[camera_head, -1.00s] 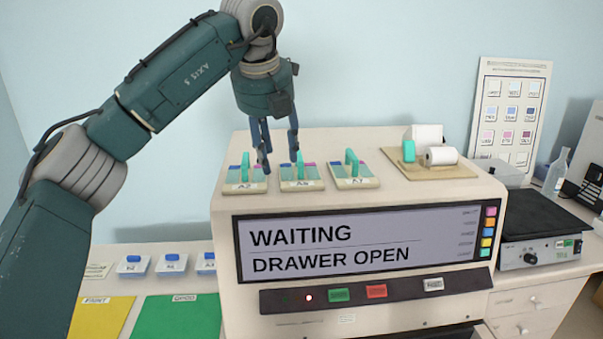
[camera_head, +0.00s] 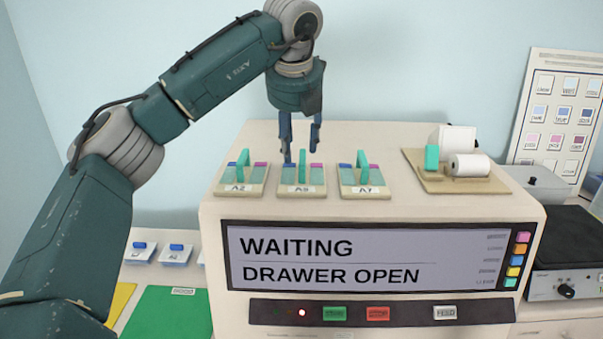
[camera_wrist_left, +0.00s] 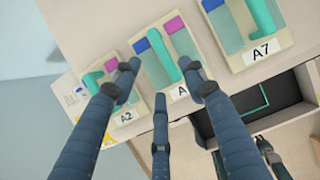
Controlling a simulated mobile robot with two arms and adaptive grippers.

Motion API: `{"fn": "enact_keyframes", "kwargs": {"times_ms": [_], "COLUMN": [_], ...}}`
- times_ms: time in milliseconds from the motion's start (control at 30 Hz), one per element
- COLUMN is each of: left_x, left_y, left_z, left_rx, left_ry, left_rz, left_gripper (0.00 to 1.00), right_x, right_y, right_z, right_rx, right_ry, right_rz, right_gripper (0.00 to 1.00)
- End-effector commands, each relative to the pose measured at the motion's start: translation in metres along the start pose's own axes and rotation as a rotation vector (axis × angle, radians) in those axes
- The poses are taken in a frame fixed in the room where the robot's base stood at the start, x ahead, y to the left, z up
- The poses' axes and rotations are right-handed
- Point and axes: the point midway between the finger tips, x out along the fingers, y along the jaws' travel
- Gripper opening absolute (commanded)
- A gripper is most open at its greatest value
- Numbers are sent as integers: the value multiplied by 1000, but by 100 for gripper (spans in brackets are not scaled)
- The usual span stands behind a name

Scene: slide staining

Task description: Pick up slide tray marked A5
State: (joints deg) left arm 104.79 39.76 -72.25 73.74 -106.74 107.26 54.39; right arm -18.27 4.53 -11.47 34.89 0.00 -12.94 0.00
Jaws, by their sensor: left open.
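The tray marked A5 (camera_head: 301,189) is the middle of three slide trays on top of the staining machine, with a green upright handle and blue and purple end tabs. My left gripper (camera_head: 301,154) is open and empty, pointing down at the back of A5, its fingers on either side of the handle's line. In the left wrist view the fingers (camera_wrist_left: 160,78) spread over the A5 tray (camera_wrist_left: 153,62), and one partly hides its label. I cannot tell whether any finger touches it.
Tray A2 (camera_head: 238,189) stands close on the left and tray A7 (camera_head: 364,190) close on the right. A paper-roll holder (camera_head: 437,181) is farther right. The machine's screen (camera_head: 365,258) reads WAITING, DRAWER OPEN. Blue-topped containers (camera_head: 175,255) and a green mat (camera_head: 170,315) lie lower left.

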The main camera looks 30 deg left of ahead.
Motion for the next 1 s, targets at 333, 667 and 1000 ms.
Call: {"fn": "enact_keyframes", "kwargs": {"times_ms": [333, 667, 1000], "left_x": [42, 54, 54], "left_y": [-1, -2, -2], "left_z": [2, 0, 1], "left_rx": [2, 2, 1], "left_ry": [2, -1, -2], "left_rz": [2, -1, -1], "left_gripper": [43, 43, 0], "right_x": [-30, -30, -30], "right_y": [0, 6, 6], "right_z": [-35, -33, -17], "right_rx": [-2, 1, 0], "right_ry": [50, 46, 23], "right_rz": [0, 6, 6], "right_gripper": [36, 36, 36]}}
